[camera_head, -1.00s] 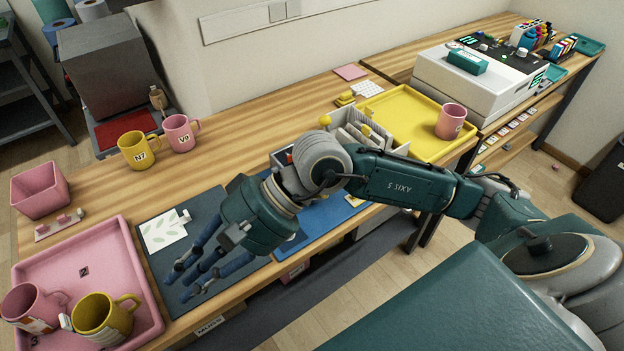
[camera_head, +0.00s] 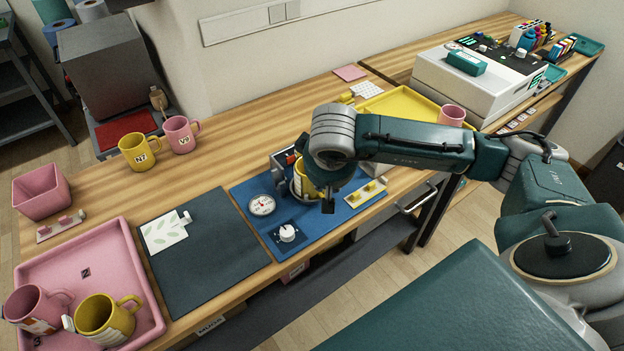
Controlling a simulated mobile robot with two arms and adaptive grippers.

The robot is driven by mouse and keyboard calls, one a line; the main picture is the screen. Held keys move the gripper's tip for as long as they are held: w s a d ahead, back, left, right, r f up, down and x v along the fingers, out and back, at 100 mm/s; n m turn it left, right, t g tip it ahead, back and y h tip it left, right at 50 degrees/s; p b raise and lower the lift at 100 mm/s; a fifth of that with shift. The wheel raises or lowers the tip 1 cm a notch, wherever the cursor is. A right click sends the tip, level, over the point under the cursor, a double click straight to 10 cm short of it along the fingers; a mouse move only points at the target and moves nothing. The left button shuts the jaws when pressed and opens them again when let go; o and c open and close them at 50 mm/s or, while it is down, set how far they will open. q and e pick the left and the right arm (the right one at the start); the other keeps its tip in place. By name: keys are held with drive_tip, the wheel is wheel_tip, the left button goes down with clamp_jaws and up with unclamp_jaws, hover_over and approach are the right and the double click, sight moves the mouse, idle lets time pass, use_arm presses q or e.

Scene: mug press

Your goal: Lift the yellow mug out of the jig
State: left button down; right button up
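A yellow mug (camera_head: 303,188) stands in the press jig (camera_head: 283,161) on the blue mat (camera_head: 345,214). My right arm reaches over it from the right and hides much of its upper part. My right gripper (camera_head: 328,203) points down at the mug's near right side. One dark finger shows in front of the mug; the rest is hidden behind the wrist. I cannot tell whether the fingers are open or touch the mug. My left gripper is not in view.
A dial gauge (camera_head: 262,205) and a white knob (camera_head: 287,233) sit left of and in front of the jig. The dark mat (camera_head: 205,255) to the left has free room. A pink tray (camera_head: 95,240) holds two mugs. More mugs (camera_head: 138,151) stand behind.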

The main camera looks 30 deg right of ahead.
drive_tip(key=p+x, duration=0.1)
drive_tip(key=x, duration=0.2)
drive_tip(key=shift+w+d+f, duration=0.15)
drive_tip(key=shift+w+f, duration=0.05)
drive_tip(key=shift+f, duration=0.1)
drive_tip(key=shift+w+d+f+p, duration=0.1)
drive_tip(key=shift+w+f+p, duration=0.2)
drive_tip(key=shift+f, duration=0.2)
drive_tip(key=shift+s, duration=0.1)
clamp_jaws()
drive_tip(key=shift+r, duration=0.1)
